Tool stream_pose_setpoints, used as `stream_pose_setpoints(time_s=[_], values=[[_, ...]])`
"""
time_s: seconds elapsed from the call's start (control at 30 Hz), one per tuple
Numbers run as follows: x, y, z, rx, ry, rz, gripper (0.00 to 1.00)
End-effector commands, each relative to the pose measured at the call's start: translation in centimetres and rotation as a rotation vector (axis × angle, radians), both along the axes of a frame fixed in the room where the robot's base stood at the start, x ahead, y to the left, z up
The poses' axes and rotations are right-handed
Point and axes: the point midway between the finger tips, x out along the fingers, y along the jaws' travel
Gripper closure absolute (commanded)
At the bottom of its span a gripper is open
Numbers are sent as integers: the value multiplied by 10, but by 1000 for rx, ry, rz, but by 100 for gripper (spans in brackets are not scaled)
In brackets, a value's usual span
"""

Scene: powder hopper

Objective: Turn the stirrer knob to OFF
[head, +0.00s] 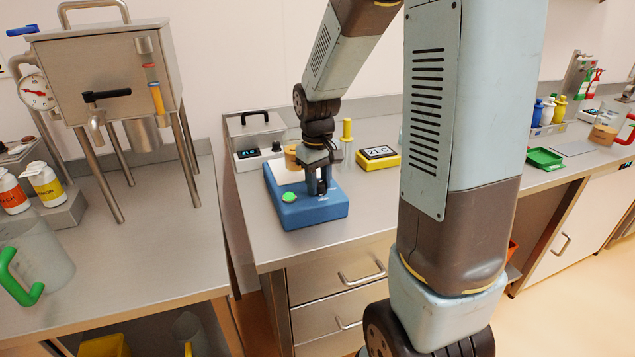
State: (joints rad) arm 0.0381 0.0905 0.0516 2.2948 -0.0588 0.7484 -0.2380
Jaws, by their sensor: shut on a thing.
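The stirrer (308,212) is a blue box with a pale top plate, standing on the steel counter. A bright green round spot (288,197) shows on its front left. My gripper (320,188) points down at the front right of the stirrer. It is shut on the stirrer knob, which the fingers hide almost wholly. The knob's pointer and any OFF mark cannot be made out.
A tan round container (291,157) stands on the stirrer's plate. Behind are a grey scale (248,154), a yellow-capped cylinder (347,138) and a yellow box with a display (379,157). A steel hopper (110,75) stands at the left. The counter in front is clear.

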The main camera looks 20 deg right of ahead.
Motion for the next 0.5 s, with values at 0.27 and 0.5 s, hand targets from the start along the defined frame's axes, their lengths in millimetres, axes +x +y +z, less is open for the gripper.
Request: stream_pose_setpoints(time_s=[0.27,0.5], values=[[3,0,2,-1,-9,261,96],[3,-1,2,-1,-9,489,96]])
